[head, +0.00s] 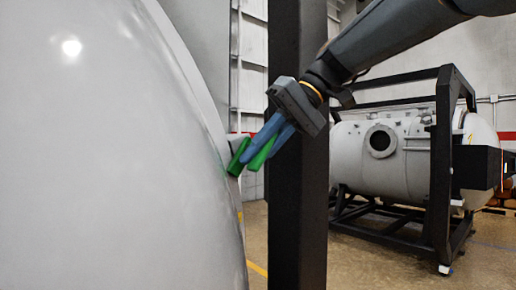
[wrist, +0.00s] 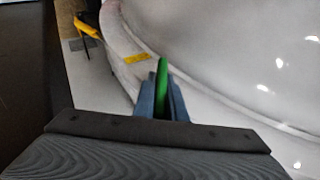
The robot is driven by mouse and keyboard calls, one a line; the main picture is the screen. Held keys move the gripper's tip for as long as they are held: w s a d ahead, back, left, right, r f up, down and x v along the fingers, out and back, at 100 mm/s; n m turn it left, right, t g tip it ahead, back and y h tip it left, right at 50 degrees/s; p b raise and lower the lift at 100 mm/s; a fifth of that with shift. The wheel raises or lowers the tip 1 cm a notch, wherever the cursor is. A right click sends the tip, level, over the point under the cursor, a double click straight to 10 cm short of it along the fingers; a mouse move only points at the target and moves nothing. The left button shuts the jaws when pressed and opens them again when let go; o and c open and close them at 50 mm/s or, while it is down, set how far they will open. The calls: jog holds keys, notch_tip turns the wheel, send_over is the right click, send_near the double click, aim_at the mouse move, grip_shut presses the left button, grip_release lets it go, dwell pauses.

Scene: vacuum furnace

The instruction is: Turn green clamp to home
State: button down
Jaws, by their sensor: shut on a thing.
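The green clamp (head: 238,158) sits at the rim of the large white door, left of the dark post in the head view. My gripper (head: 264,143) reaches it from the upper right, and its blue fingers hide part of the clamp. In the wrist view the clamp (wrist: 162,76) stands as a narrow green bar between the two blue fingers of my gripper (wrist: 161,105). The gripper is shut on it. How the clamp joins the rim is hidden.
The white domed door (head: 110,150) fills the left of the head view. A dark upright post (head: 300,210) stands close behind my gripper. A second white vessel (head: 385,170) in a black frame stands further back right. A yellow label (wrist: 136,58) lies near the rim.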

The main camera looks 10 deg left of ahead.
jog(key=g+y, duration=0.2)
jog(key=shift+r+m+y, duration=0.15)
jog(key=shift+m+y, duration=0.15)
jog(key=shift+m, duration=0.1)
jog(key=shift+s+a+r+m+g+y, duration=0.1)
jog(key=shift+m+g+y, duration=0.15)
jog(key=shift+g+y, duration=0.4)
jog(key=shift+s+a+r+m+g+y, duration=0.1)
jog(key=shift+m+g+y, duration=0.15)
jog(key=shift+g+y, duration=0.35)
jog(key=c, duration=1.8)
grip_release()
jog(key=b+v, duration=0.2)
jog(key=v, duration=0.6)
jog(key=shift+f, duration=0.15)
